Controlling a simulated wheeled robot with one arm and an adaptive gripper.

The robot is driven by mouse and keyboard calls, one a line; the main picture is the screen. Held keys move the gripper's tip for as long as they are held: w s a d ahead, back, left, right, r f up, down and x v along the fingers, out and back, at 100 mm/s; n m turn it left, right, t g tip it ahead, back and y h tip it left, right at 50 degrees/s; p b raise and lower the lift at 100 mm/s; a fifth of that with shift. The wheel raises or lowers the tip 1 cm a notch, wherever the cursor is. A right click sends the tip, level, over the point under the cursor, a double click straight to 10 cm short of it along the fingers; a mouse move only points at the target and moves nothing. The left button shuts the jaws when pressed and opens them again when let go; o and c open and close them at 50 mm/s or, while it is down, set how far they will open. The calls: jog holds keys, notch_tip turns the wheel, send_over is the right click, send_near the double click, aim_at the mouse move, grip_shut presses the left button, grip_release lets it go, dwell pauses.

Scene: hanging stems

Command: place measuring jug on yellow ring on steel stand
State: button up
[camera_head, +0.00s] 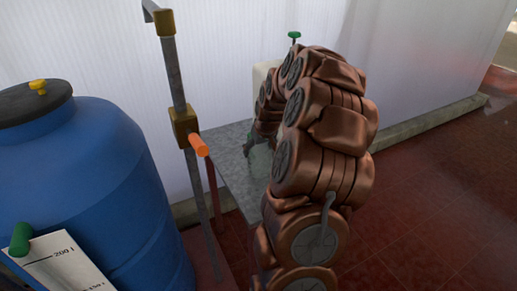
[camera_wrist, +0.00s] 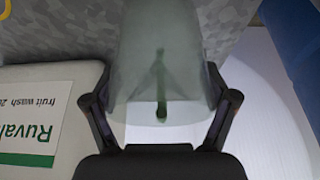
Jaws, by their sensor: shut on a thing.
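The measuring jug (camera_wrist: 165,60) is translucent, pale greenish grey, with a dark green mark on its side. My gripper (camera_wrist: 160,88) is shut on it, with one finger on each side. In the head view the jug (camera_head: 260,160) shows only partly, beside my arm and over the steel stand. The steel stand (camera_head: 225,168) has a mottled grey top. Part of the yellow ring (camera_wrist: 5,8) shows at the top left corner of the wrist view, apart from the jug. My arm hides the ring in the head view. I cannot tell whether the jug touches the stand.
A white container with a green "fruit wash" label (camera_wrist: 40,120) stands close beside my gripper. A blue barrel (camera_head: 95,185) with a dark lid is at left. A metal post (camera_head: 176,75) with an orange handle (camera_head: 198,145) rises before the stand. A white wall is behind.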

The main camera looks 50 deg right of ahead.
jog(key=shift+f, duration=0.2)
jog(key=o, duration=1.3)
jog(key=shift+c, duration=0.2)
jog(key=shift+r, duration=0.1)
